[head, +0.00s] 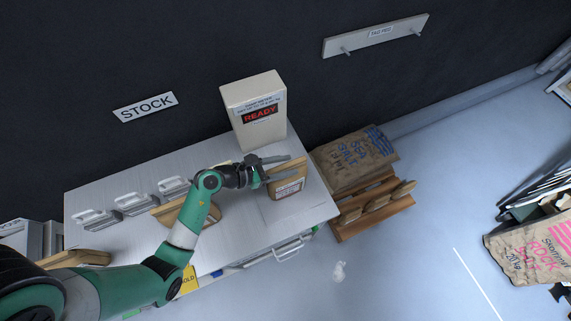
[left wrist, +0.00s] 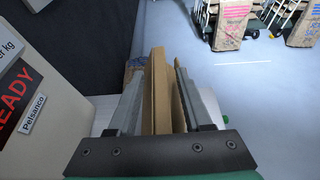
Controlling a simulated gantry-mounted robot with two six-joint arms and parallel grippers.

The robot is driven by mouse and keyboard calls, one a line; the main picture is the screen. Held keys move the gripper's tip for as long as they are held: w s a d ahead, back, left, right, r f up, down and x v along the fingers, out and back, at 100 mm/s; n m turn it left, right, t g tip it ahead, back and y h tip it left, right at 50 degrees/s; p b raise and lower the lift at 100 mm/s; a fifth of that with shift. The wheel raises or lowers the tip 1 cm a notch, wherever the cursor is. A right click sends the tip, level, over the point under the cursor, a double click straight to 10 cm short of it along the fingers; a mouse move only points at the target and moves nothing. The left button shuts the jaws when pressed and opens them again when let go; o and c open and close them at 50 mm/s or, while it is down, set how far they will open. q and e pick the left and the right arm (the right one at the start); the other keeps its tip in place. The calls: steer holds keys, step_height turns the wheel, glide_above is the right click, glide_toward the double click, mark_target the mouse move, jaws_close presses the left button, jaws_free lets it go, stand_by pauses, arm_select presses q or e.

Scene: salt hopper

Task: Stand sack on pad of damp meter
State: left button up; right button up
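A small brown sack (head: 287,187) with a white label stands or hangs upright at the right end of the bench, in front of the meter. My left gripper (head: 280,168) has one finger on each side of its upper part. In the left wrist view, the brown sack (left wrist: 157,90) shows between the two spread fingers; I cannot tell whether they press on it. The cream meter (head: 258,110) reads READY; its side and display (left wrist: 18,100) fill the left of the left wrist view. I cannot make out the pad or whether the sack touches it. My right gripper is not in view.
The grey bench (head: 110,188) holds several metal handled pieces (head: 134,203) and a brown item (head: 187,212) partly behind my arm. A SEA SALT sack (head: 352,158) and wooden crate (head: 372,212) stand right of the bench. A ROCK SALT sack (head: 530,250) is far right.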

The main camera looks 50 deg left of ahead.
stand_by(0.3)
arm_select(q)
steer(key=shift+r, duration=0.2)
steer(key=p+v, duration=0.1)
steer(key=v, duration=1.1)
steer(key=shift+p, duration=0.4)
